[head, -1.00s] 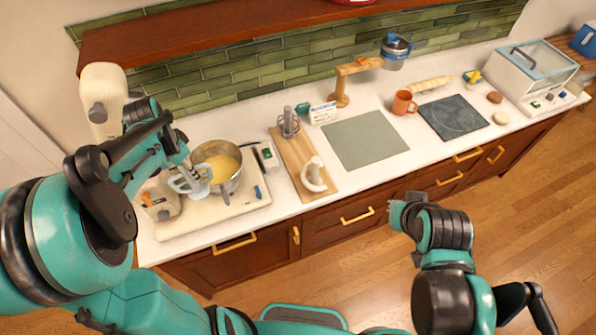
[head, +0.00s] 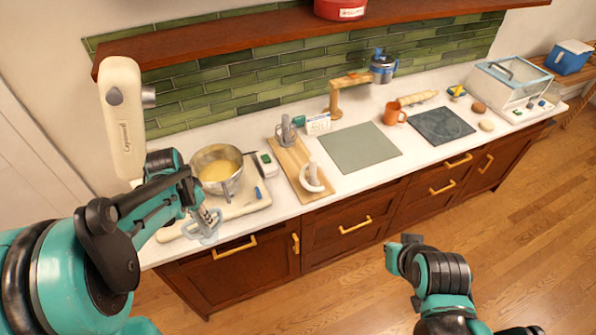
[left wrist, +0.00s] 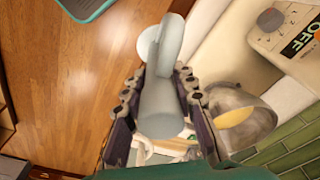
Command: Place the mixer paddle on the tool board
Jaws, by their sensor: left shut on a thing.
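The mixer paddle (head: 204,227) is pale grey-blue. My left gripper (left wrist: 160,112) is shut on its shaft, and the paddle (left wrist: 162,90) fills the middle of the left wrist view. In the head view my left gripper (head: 195,208) holds it in front of the steel bowl, near the counter's front edge. The tool board (head: 284,157) is a narrow wooden board to the right, bearing a wire whisk (head: 286,130) and a whitish hook-like tool (head: 312,180). There is bare wood between them. My right gripper (head: 394,257) is in front of the cabinets; its fingers are unclear.
The cream mixer (head: 123,120) has its head raised. Its bowl (head: 215,165) holds yellow batter. A small green-screened device (head: 267,165) stands between bowl and board. A grey-green mat (head: 358,147), a wooden stand (head: 335,98) and an orange mug (head: 394,113) are farther right.

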